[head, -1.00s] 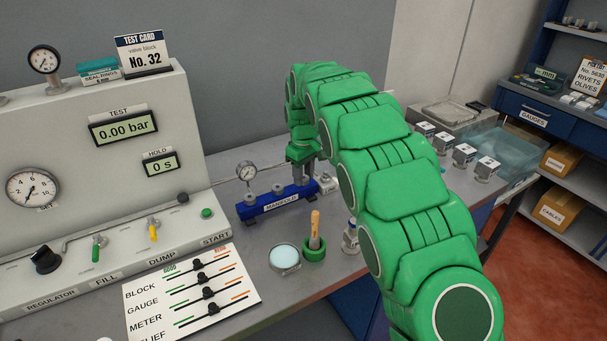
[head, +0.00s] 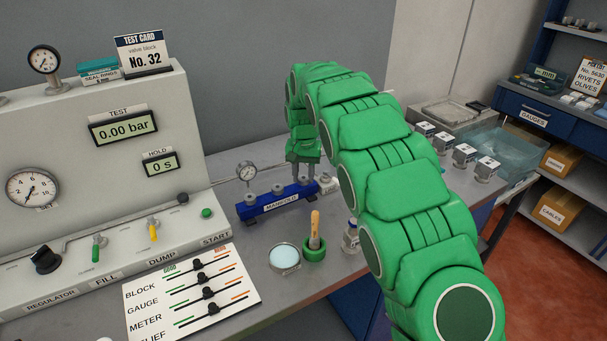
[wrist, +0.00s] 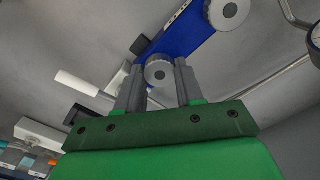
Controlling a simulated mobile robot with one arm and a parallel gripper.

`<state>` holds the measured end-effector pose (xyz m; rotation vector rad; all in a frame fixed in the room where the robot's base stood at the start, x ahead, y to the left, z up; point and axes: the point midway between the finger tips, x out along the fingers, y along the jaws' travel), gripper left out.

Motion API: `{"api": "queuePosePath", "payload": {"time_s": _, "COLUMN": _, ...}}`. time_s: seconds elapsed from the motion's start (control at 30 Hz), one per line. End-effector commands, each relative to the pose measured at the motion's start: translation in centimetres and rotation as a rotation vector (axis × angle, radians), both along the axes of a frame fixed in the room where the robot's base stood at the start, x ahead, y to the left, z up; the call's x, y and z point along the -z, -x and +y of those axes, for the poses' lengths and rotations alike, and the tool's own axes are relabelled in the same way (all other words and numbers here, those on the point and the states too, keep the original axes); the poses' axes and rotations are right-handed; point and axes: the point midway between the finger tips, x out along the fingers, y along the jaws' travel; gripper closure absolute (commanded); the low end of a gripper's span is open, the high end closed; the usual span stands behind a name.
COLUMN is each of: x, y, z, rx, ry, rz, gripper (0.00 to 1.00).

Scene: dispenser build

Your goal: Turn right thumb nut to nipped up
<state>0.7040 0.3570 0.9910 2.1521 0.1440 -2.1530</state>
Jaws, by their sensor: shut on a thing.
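The blue manifold (head: 285,203) lies on the grey bench, with a gauge on a pipe behind its left end. Grey thumb nuts stand along its top; the left one (head: 250,198) and the middle one (head: 278,188) are clear of my gripper. My gripper (head: 305,176) points down over the manifold's right end. In the wrist view, the right thumb nut (wrist: 158,72), a round knurled grey knob, sits between the two grey fingertips, and my gripper is shut on it.
A round dish (head: 285,257), a green holder (head: 314,250) with a wooden-handled tool, and a small bottle (head: 351,238) stand in front of the manifold. The test bench (head: 100,175) with gauges and levers is at left. A small white-topped block (head: 328,184) sits beside the manifold's right end.

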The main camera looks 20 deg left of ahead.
Motion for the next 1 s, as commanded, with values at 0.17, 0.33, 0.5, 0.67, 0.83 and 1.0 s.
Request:
{"api": "queuePosePath", "payload": {"time_s": 0.17, "x": -0.06, "y": -0.04, "z": 0.00, "rx": 0.116, "ry": 0.000, "rz": -0.002, "gripper": 0.94}}
{"api": "queuePosePath", "payload": {"time_s": 0.33, "x": -0.07, "y": -0.04, "z": 0.00, "rx": 0.192, "ry": 0.000, "rz": -0.002, "gripper": 0.94}}
{"api": "queuePosePath", "payload": {"time_s": 0.5, "x": -0.06, "y": -0.04, "z": 0.00, "rx": 0.236, "ry": 0.000, "rz": -0.002, "gripper": 0.94}}
{"api": "queuePosePath", "payload": {"time_s": 0.67, "x": -0.06, "y": -0.04, "z": 0.01, "rx": 0.251, "ry": 0.000, "rz": -0.002, "gripper": 0.94}}
{"api": "queuePosePath", "payload": {"time_s": 0.83, "x": -0.06, "y": -0.03, "z": 0.00, "rx": 0.253, "ry": 0.000, "rz": -0.002, "gripper": 0.94}}
{"api": "queuePosePath", "payload": {"time_s": 1.0, "x": -0.06, "y": -0.04, "z": 0.01, "rx": 0.252, "ry": 0.000, "rz": -0.002, "gripper": 0.94}}
